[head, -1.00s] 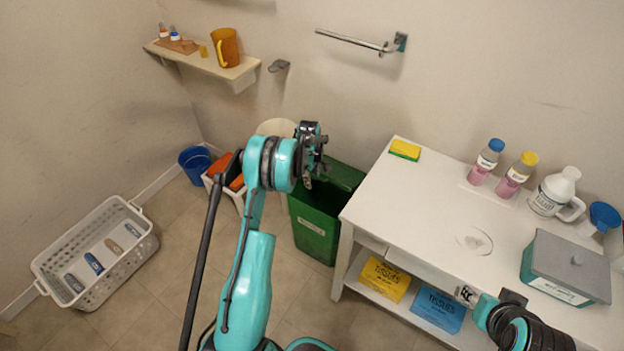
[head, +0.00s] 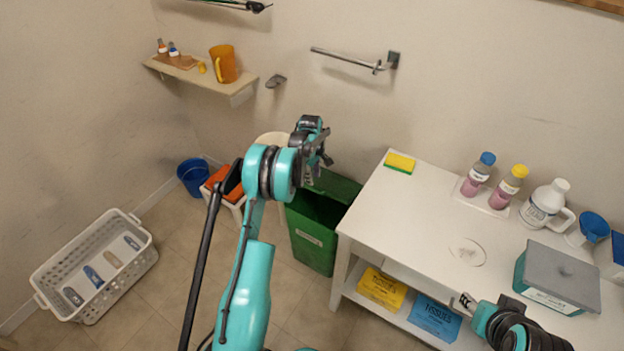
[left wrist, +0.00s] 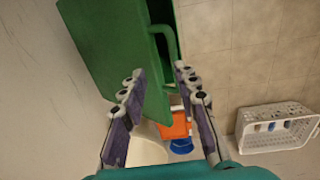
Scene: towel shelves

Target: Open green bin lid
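The green bin (head: 311,242) stands on the floor between the white table and the wall. Its dark inside shows from above, and a green lid panel (head: 338,187) is raised at its back right side. In the left wrist view the green lid (left wrist: 112,45) fills the upper left, with a green bar-like handle (left wrist: 167,42) beside it. My left gripper (head: 318,160) is above the bin by the lid. In the left wrist view its fingers (left wrist: 160,95) are spread, with the lid's lower part showing between them; contact is unclear. My right gripper (head: 466,302) is by the table's front edge, its fingers unclear.
The white table (head: 410,220) holds bottles, a sponge and a grey-lidded box (head: 560,275). A white basket (head: 95,265) is at left. A blue bucket (head: 193,177) and an orange-topped container (head: 222,180) stand left of the bin. A towel bar (head: 345,58) is on the wall.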

